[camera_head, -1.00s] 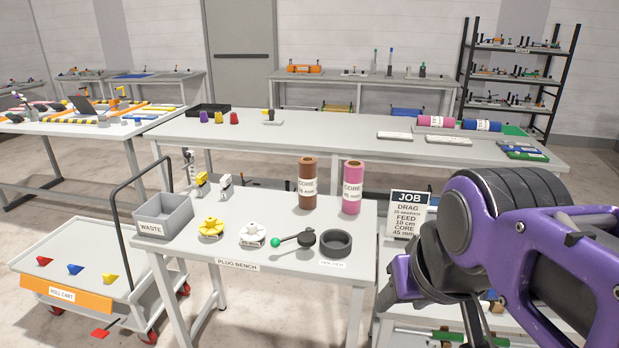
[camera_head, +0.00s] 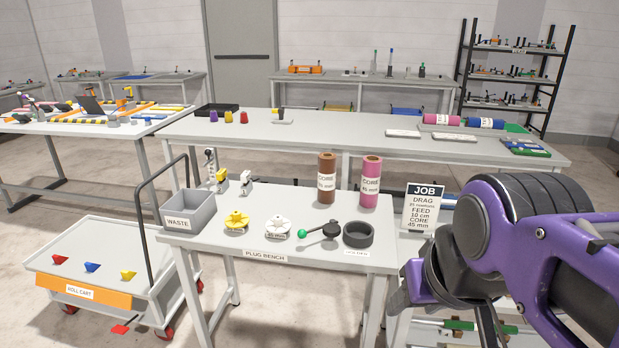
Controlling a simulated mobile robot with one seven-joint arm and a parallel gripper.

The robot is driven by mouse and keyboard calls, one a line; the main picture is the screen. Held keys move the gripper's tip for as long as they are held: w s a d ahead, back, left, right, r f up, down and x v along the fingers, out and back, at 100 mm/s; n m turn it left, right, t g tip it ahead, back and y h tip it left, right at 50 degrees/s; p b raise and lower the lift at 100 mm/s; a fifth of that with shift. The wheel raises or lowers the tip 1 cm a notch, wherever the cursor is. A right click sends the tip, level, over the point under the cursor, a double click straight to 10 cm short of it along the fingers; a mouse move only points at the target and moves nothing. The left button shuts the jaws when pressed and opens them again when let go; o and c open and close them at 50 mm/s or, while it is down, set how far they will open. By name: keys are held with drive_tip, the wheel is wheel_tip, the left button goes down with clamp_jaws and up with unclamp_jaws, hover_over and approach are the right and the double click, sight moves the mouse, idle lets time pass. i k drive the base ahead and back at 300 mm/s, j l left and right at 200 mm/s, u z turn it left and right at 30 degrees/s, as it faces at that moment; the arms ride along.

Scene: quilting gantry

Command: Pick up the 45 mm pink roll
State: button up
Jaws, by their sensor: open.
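A pink roll (camera_head: 371,182) stands upright on the plug bench (camera_head: 285,237), near its back right. Its white label reads CORE; the size on it is too small to read surely. A brown roll (camera_head: 326,178) stands upright just left of it, with a narrow gap. My gripper (camera_head: 440,308) is low at the right, beside the bench's right edge, below my purple arm. It is well apart from the pink roll and appears open and empty. Part of it is hidden behind the arm.
A grey waste bin (camera_head: 188,213), yellow plug (camera_head: 236,222), white plug (camera_head: 278,228), green-knobbed tool (camera_head: 318,231) and black ring (camera_head: 358,234) are on the bench. A JOB sign (camera_head: 421,207) stands right of the pink roll. Another pink roll (camera_head: 440,119) lies on the back table.

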sight(370, 175)
drive_tip(key=k+j+z, duration=0.15)
drive_tip(key=j, duration=0.35)
drive_tip(key=k+j+z, duration=0.1)
drive_tip(key=k+j, duration=0.25)
drive_tip(key=k+j+z, duration=0.15)
drive_tip(key=k+j, duration=0.15)
drive_tip(key=j, duration=0.25)
drive_tip(key=i+z, duration=0.25)
drive_tip(key=z, duration=0.2)
drive_tip(key=i+j+z, duration=0.1)
drive_tip(key=i+z, duration=0.15)
drive_tip(key=z, duration=0.25)
drive_tip(key=i+j+z, duration=0.25)
drive_tip(key=i+j, duration=0.45)
